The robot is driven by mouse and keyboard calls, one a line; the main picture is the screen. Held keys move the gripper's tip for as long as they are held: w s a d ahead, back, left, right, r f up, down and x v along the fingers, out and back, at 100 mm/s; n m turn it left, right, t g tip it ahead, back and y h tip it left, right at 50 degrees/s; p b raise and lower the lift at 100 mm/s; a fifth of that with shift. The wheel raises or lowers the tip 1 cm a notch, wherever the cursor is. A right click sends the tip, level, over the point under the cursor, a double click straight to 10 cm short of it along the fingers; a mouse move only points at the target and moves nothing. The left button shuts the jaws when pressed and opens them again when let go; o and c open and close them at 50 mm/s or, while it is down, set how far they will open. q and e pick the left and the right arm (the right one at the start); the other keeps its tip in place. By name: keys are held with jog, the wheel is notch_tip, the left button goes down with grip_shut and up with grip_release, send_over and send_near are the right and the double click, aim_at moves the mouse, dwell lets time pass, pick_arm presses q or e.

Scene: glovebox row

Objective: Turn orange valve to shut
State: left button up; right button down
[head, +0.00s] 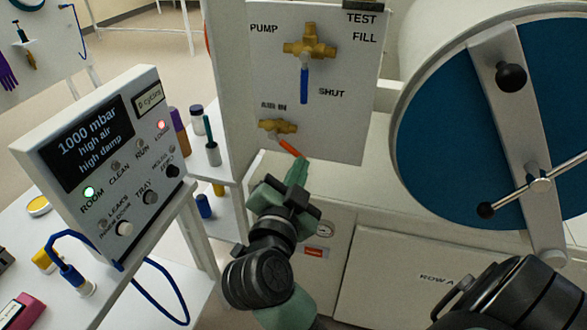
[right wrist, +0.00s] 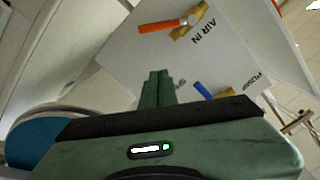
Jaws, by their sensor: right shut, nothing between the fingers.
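The orange valve is a brass body (head: 277,126) with an orange lever (head: 289,146), under the "AIR IN" label on a white panel (head: 345,125). The lever slants down and to the right from the body in the head view. In the right wrist view, the orange lever (right wrist: 160,27) and its brass body (right wrist: 190,24) are at the top. My right gripper (head: 301,163) is shut and empty, its tips just below the lever's free end in the head view. The right wrist view shows its fingertips (right wrist: 157,74) apart from the lever. My left gripper is not in view.
A second brass valve (head: 310,42) with a blue lever (head: 304,84) pointing down is above, near "PUMP", "TEST FILL" and "SHUT" labels. A round blue door (head: 450,130) with a clamp bar (head: 515,100) stands right. A control box (head: 95,160) and shelf bottles (head: 212,152) stand left.

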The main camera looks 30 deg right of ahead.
aim_at(296, 156)
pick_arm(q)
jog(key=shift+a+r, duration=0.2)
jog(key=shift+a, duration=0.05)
pick_arm(e)
jog(key=shift+w+d+f, duration=0.6)
jog(key=shift+w+d, duration=0.15)
jog(key=shift+w, duration=0.45)
jog(key=shift+w+d+f, duration=0.55)
jog(key=shift+w+d, duration=0.15)
jog(key=shift+w, duration=0.5)
jog(key=shift+w+d+f, duration=0.6)
jog(key=shift+w+d, duration=0.15)
jog(key=shift+w, duration=0.45)
jog(key=shift+f, duration=0.1)
